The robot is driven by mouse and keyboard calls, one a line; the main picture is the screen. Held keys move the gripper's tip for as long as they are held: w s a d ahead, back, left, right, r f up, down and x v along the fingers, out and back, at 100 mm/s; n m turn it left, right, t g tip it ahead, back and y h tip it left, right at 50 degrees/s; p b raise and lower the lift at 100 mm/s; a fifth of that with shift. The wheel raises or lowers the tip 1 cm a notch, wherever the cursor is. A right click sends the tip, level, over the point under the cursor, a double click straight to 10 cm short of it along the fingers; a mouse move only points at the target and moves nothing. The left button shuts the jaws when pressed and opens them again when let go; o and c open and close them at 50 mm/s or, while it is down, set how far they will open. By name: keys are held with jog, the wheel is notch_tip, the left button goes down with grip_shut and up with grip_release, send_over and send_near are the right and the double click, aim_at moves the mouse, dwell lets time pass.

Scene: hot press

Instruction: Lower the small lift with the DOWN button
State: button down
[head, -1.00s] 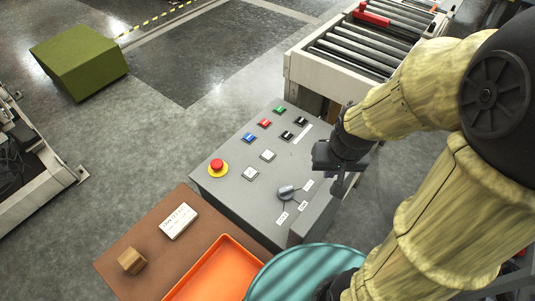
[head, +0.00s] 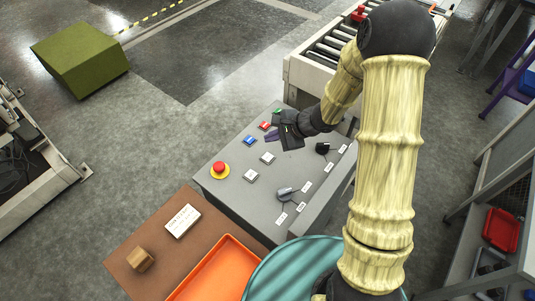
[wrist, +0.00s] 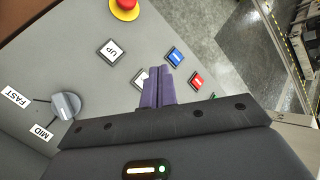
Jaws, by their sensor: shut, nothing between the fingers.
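The grey sloped control panel (head: 225,190) carries two white square buttons. The other white button (head: 267,158) lies further up the panel. In the wrist view that second button (wrist: 139,77) is partly hidden by my fingers and its label cannot be read. My gripper (head: 268,136) is shut and empty over the panel; its purple fingers (wrist: 157,72) lie between the second white button and the blue button. Contact cannot be told. I cannot identify the small lift.
Blue (head: 249,140), red (head: 264,126) and green (head: 277,112) buttons line the panel's far left. The emergency stop (head: 219,168) and a selector knob (head: 285,191) stand nearer. An orange tray (head: 222,270) and turquoise round surface (head: 290,265) are in front, a roller conveyor (head: 293,72) behind.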

jog(key=shift+w+a+f+m+t, duration=0.1)
jog(key=shift+w+f+m+t, duration=0.05)
jog(key=shift+w+m, duration=0.2)
jog(key=shift+w+a+f+m+t, duration=0.15)
jog(key=shift+w+m, duration=0.1)
jog(key=shift+w, duration=0.2)
jog(key=shift+d, duration=0.15)
jog(key=b, duration=0.5)
send_over(271, 158)
notch_tip(271, 158, down, 8)
jog(key=shift+r, duration=0.15)
jog(key=shift+f+b, duration=0.55)
jog(key=shift+b, duration=0.35)
